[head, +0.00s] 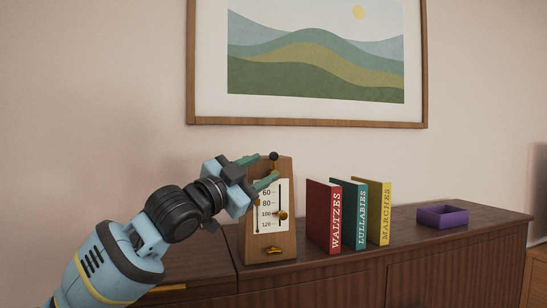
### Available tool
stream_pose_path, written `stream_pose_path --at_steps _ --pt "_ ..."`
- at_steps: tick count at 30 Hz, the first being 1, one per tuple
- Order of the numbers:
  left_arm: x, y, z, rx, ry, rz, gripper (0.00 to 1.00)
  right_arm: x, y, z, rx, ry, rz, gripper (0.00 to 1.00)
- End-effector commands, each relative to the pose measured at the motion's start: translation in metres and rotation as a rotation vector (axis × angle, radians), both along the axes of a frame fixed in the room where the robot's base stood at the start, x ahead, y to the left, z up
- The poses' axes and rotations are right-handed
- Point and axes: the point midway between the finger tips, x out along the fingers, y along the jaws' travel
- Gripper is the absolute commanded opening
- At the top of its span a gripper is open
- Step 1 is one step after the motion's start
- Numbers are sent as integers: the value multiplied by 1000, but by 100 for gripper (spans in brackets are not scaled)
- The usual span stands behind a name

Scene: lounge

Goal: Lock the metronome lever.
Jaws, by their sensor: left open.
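The metronome (285,237) is a tall tapered wooden box standing upright on the sideboard. Its pale front has a number scale (267,204), a dark vertical line with a brass piece (282,215) on it, and a brass piece (274,250) low on the front. A black ball (274,156) shows at its top; I cannot tell for sure whether it tips the lever. My left gripper (265,170) is open at the metronome's upper left, its green fingers on either side of the ball's height. Contact cannot be told. The gripper and fingers hide part of the upper front. My right gripper is not in view.
Red (324,216), teal (350,213) and yellow (379,212) books stand upright just right of the metronome. A framed picture (310,122) hangs on the wall above.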

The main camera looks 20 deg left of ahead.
Motion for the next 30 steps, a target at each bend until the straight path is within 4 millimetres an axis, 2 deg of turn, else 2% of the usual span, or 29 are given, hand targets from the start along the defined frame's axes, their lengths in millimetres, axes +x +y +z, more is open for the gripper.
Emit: stream_pose_path --at_steps 3,11,24,30 --pt "-2 3 8 3 -12 4 43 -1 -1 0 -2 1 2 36" --pt "3 0 9 2 -11 2 43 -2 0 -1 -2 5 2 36" --pt "48 -24 26 1 -12 2 43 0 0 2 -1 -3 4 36" --pt "61 -30 30 1 -12 2 43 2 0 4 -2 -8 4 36"
